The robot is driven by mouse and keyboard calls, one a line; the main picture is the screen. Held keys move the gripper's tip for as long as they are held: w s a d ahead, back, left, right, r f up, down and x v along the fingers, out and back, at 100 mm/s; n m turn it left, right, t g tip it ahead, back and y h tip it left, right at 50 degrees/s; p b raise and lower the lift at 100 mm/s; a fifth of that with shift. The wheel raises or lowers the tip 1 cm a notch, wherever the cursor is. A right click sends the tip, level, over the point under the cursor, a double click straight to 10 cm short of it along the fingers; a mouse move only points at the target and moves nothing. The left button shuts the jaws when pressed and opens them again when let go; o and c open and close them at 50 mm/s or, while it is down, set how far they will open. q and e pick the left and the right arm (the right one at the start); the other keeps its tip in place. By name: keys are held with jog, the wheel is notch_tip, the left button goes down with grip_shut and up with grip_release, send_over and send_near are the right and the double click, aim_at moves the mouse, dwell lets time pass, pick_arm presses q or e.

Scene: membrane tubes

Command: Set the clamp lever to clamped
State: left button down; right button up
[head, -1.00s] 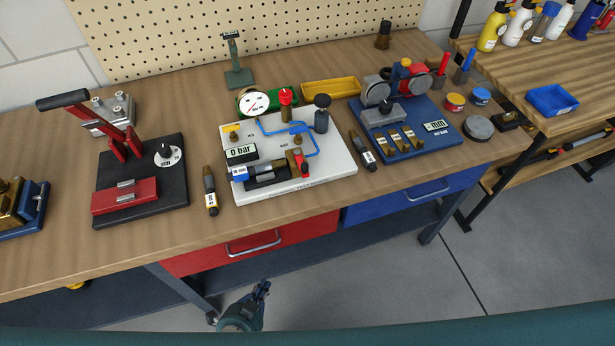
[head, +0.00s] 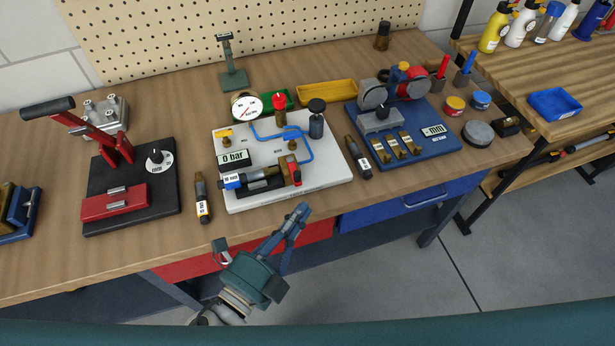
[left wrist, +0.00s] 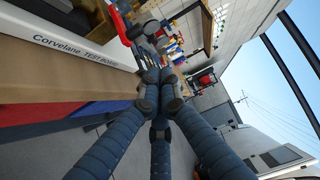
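The white test board (head: 330,186) lies on the bench and carries a gauge, a 0 bar display and a tube in a dark cradle. A small red lever (head: 297,176) stands at the right end of the cradle; I take it for the clamp lever. In the left wrist view, the board's edge (left wrist: 75,48) is at upper left, with a red part near its end. My left gripper (head: 301,211) is in front of the board, apart from the lever. Its fingers come together at the tips, empty, also in the left wrist view (left wrist: 160,78). My right gripper is out of view.
A black press with a red lever (head: 105,140) stands at left. Dark cartridges (head: 202,197) lie either side of the board. A blue fixture (head: 432,140) is at right. A red drawer (head: 312,237) is below the bench edge. Bare bench shows in front of the board.

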aim_at(294, 168)
pick_arm(q)
jog(key=w+d+p, duration=0.1)
jog(key=w+p, duration=0.3)
jog(key=w, duration=0.3)
jog(key=shift+w+d, duration=0.2)
jog(key=shift+w, duration=0.2)
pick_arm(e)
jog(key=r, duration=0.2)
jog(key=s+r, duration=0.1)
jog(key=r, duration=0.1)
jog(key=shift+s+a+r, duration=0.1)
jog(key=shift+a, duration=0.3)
